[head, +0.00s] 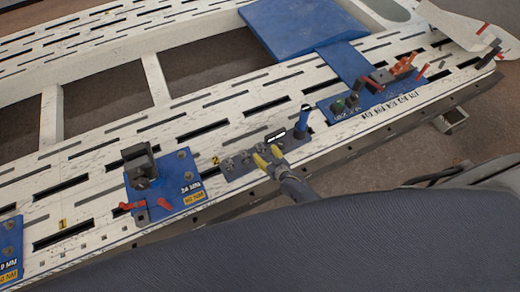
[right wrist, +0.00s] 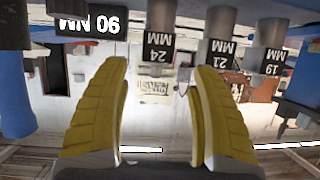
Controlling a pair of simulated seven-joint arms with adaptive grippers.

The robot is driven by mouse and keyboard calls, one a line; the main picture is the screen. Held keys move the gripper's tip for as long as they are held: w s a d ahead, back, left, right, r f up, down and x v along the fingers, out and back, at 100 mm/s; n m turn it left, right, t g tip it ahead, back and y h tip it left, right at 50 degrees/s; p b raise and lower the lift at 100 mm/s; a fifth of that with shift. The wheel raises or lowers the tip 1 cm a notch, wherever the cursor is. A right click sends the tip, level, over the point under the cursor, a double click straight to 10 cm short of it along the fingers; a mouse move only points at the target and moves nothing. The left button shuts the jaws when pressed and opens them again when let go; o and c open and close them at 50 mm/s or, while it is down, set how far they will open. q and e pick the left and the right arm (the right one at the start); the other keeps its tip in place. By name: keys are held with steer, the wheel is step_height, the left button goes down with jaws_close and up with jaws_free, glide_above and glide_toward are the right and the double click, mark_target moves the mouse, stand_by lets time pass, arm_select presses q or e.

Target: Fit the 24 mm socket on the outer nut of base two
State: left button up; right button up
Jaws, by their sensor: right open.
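Base two is the blue plate (head: 172,196) labelled 24 MM, beside the yellow 2 mark. It carries a dark upright clamp, red levers and several grey nuts; I cannot tell which nut is the outer one. In the head view, my right gripper (head: 268,156) is open over the grey socket holder (head: 238,170). In the right wrist view, the grey 24 mm socket (right wrist: 161,18) shows beyond the gap between my open yellow fingers (right wrist: 160,95), with nothing between them. The 21 mm socket (right wrist: 218,22) and 19 mm socket (right wrist: 268,38) stand beside it. My left gripper is out of view.
A blue-handled tool (head: 304,118) stands upright right of the sockets. Another blue plate (head: 375,92) with red and green fittings lies further right. A blue panel (head: 295,28) lies at the back. The slotted white frame (head: 110,150) has large openings.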

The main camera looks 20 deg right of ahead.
mark_target(261, 148)
steer(key=shift+x, duration=2.1)
steer(key=shift+w+f, duration=0.2)
steer(key=shift+w, duration=0.75)
steer(key=shift+c, duration=0.2)
jaws_close()
